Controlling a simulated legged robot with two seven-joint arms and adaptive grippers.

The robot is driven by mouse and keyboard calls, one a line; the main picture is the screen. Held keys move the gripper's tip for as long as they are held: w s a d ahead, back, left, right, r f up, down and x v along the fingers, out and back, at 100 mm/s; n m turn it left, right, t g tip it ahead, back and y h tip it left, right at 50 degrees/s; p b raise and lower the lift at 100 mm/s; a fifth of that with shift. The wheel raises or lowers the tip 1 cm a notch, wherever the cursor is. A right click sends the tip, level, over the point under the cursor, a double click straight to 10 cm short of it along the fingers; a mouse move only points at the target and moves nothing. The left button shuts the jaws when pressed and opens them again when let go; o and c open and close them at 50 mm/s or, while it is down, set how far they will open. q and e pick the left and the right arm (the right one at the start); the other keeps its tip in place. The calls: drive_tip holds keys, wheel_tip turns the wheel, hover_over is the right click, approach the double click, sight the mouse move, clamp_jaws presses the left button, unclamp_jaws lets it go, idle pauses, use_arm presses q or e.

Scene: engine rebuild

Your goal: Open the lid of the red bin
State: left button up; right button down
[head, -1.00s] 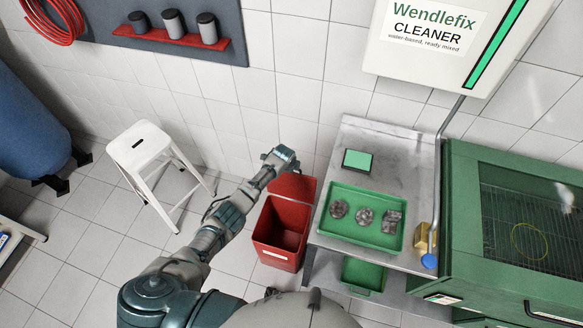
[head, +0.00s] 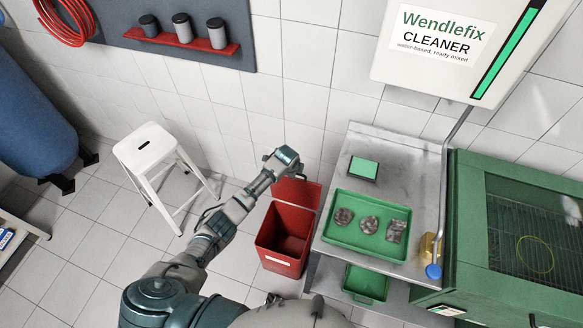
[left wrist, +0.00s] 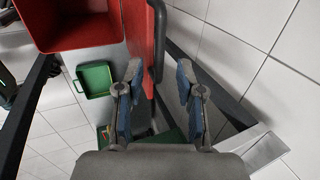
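The red bin (head: 284,240) stands on the floor left of the metal table, and I see into its empty-looking inside. Its red lid (head: 305,193) stands up at the back edge, raised off the opening. The left wrist view shows the bin (left wrist: 75,35) at upper left and the lid (left wrist: 141,35) edge-on, with a dark handle (left wrist: 159,40) on its right side. My left gripper (head: 297,177) is at the top of the lid in the head view. In the left wrist view the left gripper (left wrist: 158,95) has its fingers apart with nothing clamped between them. My right gripper is not in view.
A metal table (head: 345,215) with a green tray (head: 333,236) of several metal parts stands close on the right. A green washer cabinet (head: 475,200) is beyond it. A white stool (head: 150,150) stands to the left. The tiled wall is close behind the bin.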

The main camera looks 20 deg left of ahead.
use_arm(q)
drive_tip(key=v, duration=0.6)
drive_tip(key=shift+a, duration=0.35)
drive_tip(key=shift+s+d, duration=0.1)
drive_tip(key=s+a+f+n+g, duration=0.1)
drive_tip(key=s+a+f+n, duration=0.15)
drive_tip(key=s+f, duration=0.65)
drive_tip(key=s+a+f+n, duration=0.1)
drive_tip(key=s+f+n, duration=0.4)
drive_tip(key=f, duration=0.8)
drive_tip(key=s+a+f+n+g, duration=0.1)
drive_tip(key=s+f+n, duration=0.1)
drive_tip(key=s+f, duration=0.75)
drive_tip(key=s+f+n, duration=0.2)
drive_tip(key=s+f, duration=0.2)
drive_tip(key=s, duration=0.7)
drive_tip(key=s+f+n+g, duration=0.1)
drive_tip(key=s+f, duration=0.4)
drive_tip(key=s, duration=0.6)
drive_tip(key=s+f+n, duration=0.3)
drive_tip(key=s+f, duration=0.1)
drive_tip(key=s, duration=0.8)
drive_tip(key=shift+a+f, duration=0.4)
